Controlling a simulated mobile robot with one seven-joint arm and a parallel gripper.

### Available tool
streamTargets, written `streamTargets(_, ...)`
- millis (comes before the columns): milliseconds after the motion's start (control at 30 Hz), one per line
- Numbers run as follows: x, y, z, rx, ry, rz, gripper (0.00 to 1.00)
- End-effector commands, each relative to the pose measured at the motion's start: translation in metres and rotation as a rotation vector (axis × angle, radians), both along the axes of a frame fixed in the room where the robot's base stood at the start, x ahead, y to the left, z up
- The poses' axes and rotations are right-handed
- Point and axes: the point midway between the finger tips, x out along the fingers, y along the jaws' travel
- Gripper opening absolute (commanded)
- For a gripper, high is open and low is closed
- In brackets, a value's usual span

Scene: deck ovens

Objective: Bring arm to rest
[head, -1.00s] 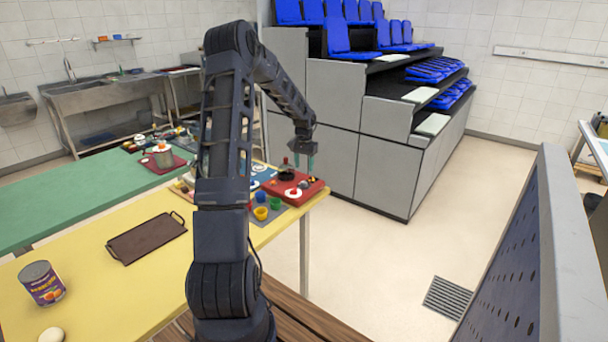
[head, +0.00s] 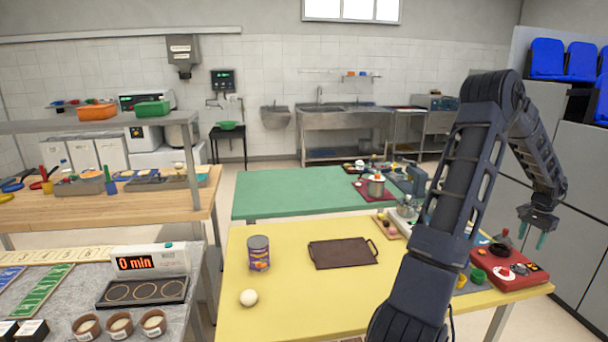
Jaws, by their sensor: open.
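My gripper (head: 541,236) is at the right side of the head view, at the end of my bent arm. Its two greenish fingers point down and stand apart, with nothing visible between them. It hangs in the air near the right end of the yellow table (head: 290,312), close to a red box (head: 510,277) with small items on it. Whether it is above the box or beyond it is hard to tell. My arm hides part of the table and some items behind it.
On the yellow table are a dark tray (head: 343,253), a can (head: 259,253) and a white ball (head: 248,297). A green table (head: 290,190) stands behind. At left is a counter with a "0 min" display (head: 150,262). Grey stands with blue seats (head: 549,58) rise at right.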

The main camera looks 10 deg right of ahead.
Motion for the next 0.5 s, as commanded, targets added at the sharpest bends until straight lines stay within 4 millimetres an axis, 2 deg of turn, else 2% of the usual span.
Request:
streamTargets(167,0.03,0.035,0.029,-0.007,-0.03,0.067,0.52)
streamTargets(333,0.069,0.096,0.07,-0.016,-0.072,0.176,0.52)
streamTargets(500,0.098,0.161,0.107,-0.026,-0.109,0.291,0.52)
